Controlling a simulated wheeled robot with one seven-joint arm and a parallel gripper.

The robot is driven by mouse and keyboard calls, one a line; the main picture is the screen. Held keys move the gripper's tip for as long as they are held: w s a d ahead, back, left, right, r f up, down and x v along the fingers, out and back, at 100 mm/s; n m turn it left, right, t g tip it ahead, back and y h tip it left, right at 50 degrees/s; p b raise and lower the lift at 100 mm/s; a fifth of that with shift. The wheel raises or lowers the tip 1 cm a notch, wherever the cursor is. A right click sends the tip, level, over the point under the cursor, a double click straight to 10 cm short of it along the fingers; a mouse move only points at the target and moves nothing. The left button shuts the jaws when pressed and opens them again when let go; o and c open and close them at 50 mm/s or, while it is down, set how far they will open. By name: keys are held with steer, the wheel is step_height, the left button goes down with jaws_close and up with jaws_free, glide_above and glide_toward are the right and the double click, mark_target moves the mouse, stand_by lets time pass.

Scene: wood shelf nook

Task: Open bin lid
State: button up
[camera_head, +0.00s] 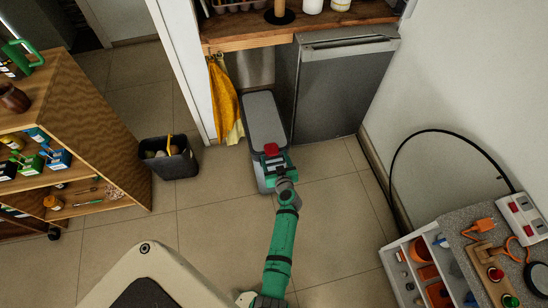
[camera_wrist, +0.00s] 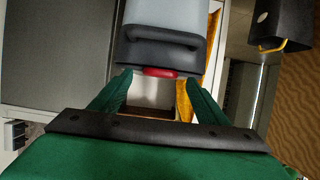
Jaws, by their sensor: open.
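The bin (camera_head: 263,118) is tall, narrow and grey, standing on the floor beside the dark cabinet. Its grey lid (camera_head: 261,105) looks shut in the head view, and its pale panel (camera_wrist: 165,12) and dark rim (camera_wrist: 150,50) fill the top middle of the wrist view. A red tab (camera_wrist: 160,71) sits at the rim's edge; it also shows in the head view (camera_head: 271,149). My gripper (camera_head: 274,160) is at the bin's near end. In the wrist view my gripper (camera_wrist: 158,84) is open, its green fingers spread either side of the red tab. Contact cannot be told.
A dark bucket (camera_head: 172,160) stands left of the bin. A yellow cloth (camera_head: 223,97) hangs behind it. A wooden shelf (camera_head: 95,115) is at the left, a grey cabinet (camera_head: 343,90) at the right. A cluttered workbench (camera_head: 465,220) stands lower right. The tiled floor between is clear.

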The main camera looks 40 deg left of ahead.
steer(key=shift+w+a+f, duration=0.25)
steer(key=shift+w+a, duration=0.1)
steer(key=shift+a, duration=0.15)
steer(key=shift+c, duration=0.6)
